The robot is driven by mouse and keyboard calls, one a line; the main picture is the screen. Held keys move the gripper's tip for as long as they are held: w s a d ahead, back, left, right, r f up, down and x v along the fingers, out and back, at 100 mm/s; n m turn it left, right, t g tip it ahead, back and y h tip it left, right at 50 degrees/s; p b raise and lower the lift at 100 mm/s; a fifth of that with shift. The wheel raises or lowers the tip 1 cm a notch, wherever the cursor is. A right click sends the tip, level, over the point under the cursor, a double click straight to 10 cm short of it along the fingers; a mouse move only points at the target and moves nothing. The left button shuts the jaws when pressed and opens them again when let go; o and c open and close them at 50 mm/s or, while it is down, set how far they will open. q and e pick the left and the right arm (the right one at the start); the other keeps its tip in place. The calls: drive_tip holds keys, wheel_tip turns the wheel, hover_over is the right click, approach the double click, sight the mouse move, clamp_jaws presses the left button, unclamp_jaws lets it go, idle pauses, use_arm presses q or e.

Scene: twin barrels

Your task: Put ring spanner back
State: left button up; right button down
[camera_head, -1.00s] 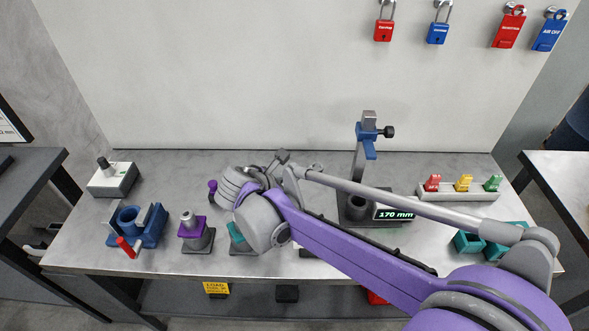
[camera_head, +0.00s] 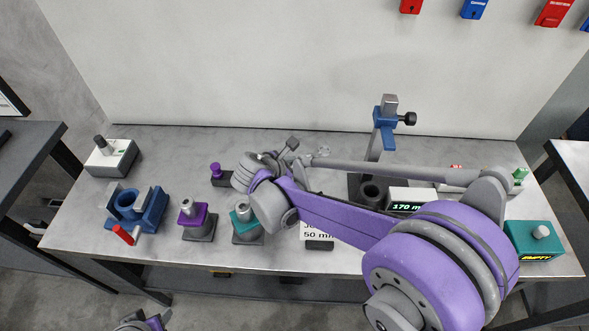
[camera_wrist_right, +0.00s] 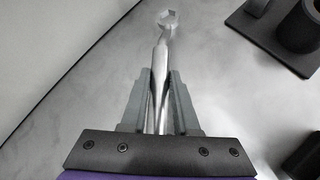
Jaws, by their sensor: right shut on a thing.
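The ring spanner (camera_wrist_right: 162,48) is a shiny metal bar with a ring end. In the right wrist view it points away from me, its ring end toward the top, above a grey metal surface. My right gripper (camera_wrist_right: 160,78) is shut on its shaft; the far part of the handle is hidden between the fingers. In the head view my right arm reaches in from the right across the bench, and the spanner is too small to make out surely.
On the bench (camera_head: 75,225) stand a blue vise-like fixture (camera_head: 150,207) with a red handle, purple-topped (camera_head: 205,215) and teal-topped (camera_head: 240,218) posts, a blue-clamped stand (camera_head: 386,135), a grey-white box (camera_head: 112,157) and a teal box (camera_head: 535,235). My right arm hides the middle right.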

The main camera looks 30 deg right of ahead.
drive_tip(key=shift+f, duration=1.1)
drive_tip(key=shift+f, duration=0.1)
drive_tip(key=c, duration=0.7)
unclamp_jaws()
drive_tip(key=shift+o, duration=0.2)
drive_tip(key=shift+a+r, duration=0.15)
drive_tip(key=shift+r, duration=0.15)
drive_tip(key=v, duration=1.1)
drive_tip(key=shift+s+a, duration=0.15)
drive_tip(key=shift+a, duration=0.05)
